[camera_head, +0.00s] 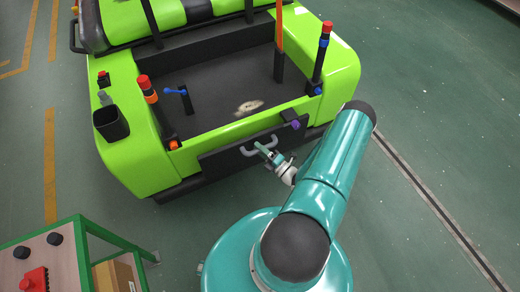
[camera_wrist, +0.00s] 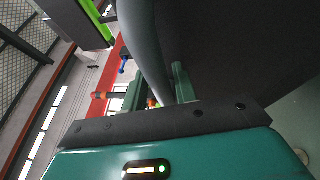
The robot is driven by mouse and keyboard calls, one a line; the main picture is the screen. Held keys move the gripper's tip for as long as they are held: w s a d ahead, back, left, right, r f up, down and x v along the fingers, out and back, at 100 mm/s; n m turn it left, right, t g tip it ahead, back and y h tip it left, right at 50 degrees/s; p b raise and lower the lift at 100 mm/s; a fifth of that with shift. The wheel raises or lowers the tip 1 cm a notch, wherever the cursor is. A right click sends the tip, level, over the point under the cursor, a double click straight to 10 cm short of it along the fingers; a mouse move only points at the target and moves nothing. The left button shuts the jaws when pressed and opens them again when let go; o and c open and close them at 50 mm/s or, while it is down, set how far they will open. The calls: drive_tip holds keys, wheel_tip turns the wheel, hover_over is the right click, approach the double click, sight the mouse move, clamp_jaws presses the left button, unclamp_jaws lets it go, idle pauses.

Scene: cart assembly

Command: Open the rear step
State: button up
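The rear step is a dark upright panel (camera_head: 222,160) at the back of the green cart, folded up against it. A grey curved handle (camera_head: 247,152) sticks out from the panel. My gripper (camera_head: 268,153) is at this handle. In the wrist view the grey handle (camera_wrist: 146,45) runs down between the two teal fingers of my gripper (camera_wrist: 158,90). The fingers stand apart, with a small gap beside the bar at the left finger. The panel (camera_wrist: 235,50) fills the right of that view. A purple knob (camera_head: 295,125) sits at the panel's upper right.
The green cart (camera_head: 135,165) has a dark bed with upright posts, an orange-tipped post (camera_head: 149,90) and a black cup (camera_head: 111,123). A green-framed stand with a red button (camera_head: 34,279) is at the lower left. Floor at the right is clear.

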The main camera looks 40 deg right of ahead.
clamp_jaws()
